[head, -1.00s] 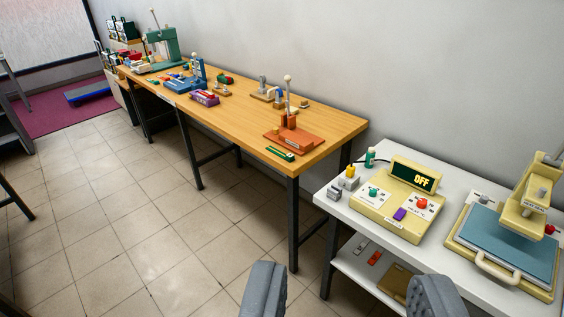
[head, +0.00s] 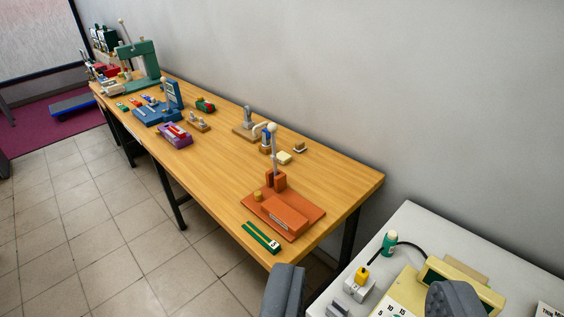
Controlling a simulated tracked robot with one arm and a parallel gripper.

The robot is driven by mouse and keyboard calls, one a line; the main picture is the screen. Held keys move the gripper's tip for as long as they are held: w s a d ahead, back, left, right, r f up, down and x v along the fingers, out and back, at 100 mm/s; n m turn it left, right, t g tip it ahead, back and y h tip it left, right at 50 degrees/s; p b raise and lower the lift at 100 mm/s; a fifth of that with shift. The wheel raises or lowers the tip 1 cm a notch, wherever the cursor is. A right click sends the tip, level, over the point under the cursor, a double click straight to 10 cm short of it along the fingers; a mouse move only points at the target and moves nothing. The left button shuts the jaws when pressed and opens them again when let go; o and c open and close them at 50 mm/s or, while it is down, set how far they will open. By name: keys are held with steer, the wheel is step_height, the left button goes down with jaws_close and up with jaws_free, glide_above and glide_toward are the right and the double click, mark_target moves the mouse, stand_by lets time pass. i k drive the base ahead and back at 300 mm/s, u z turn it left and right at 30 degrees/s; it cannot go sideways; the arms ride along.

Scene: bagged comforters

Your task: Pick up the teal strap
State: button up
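A flat green-teal strap (head: 262,238) with a small white tag lies on the wooden table (head: 215,165), near its front edge.
A white table with a cream control box (head: 450,285), a teal bottle (head: 389,243) and a yellow-topped block (head: 360,283) is at lower right. Farther along the wooden table stand blue (head: 160,108) and green (head: 140,65) devices. Tiled floor is clear at left.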

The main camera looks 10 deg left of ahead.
mark_target(121, 105)
steer(key=z, duration=0.45)
steer(key=i, duration=0.15)
steer(key=u, duration=2.35)
steer(key=i, duration=3.15)
steer(key=z, duration=1.1)
